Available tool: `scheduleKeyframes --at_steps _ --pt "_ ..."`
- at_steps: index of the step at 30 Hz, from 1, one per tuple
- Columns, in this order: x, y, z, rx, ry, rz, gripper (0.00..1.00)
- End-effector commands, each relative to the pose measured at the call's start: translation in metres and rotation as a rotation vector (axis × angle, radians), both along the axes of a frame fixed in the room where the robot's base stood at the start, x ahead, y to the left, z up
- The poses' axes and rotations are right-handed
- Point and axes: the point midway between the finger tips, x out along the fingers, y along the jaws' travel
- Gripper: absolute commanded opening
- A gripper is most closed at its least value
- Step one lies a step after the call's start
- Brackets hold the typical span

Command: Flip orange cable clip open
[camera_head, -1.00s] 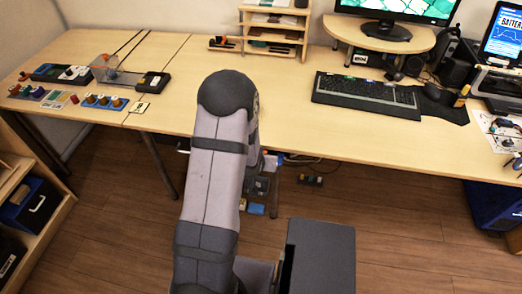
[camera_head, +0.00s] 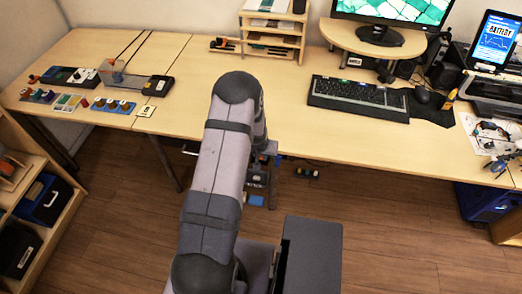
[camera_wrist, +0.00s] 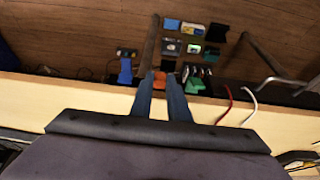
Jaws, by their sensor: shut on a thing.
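The orange cable clip (camera_wrist: 159,82) shows as a small orange piece at the desk edge in the wrist view. My gripper (camera_wrist: 161,76) has its two dark blue fingers on either side of the clip and is shut on it. The fingers hide part of the clip, so I cannot tell whether its flap is open. A blue clip-like piece (camera_wrist: 125,72) sits to the left of it and a green one (camera_wrist: 194,86) to the right. In the head view my arm hides the gripper and the orange clip.
A red wire and a white wire (camera_wrist: 243,105) hang right of the green piece. Several small coloured modules (camera_wrist: 190,30) lie beyond the clips. On the desk stand a keyboard (camera_head: 358,96), a monitor (camera_head: 395,18) and a shelf unit (camera_head: 273,30).

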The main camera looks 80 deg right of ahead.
Motion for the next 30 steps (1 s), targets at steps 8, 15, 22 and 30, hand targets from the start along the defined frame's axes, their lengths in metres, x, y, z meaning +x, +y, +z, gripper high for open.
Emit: scheduleKeyframes --at_steps 8,15,22,30 --pt "0.0008 -0.0033 0.0040 0.017 0.004 0.004 0.00" --pt "0.0005 -0.0037 0.0031 0.019 0.004 0.002 0.00" --pt "0.0003 -0.0035 0.0031 0.019 0.004 0.002 0.25" --pt "-0.0002 -0.0018 0.0021 0.024 0.004 0.001 0.34"
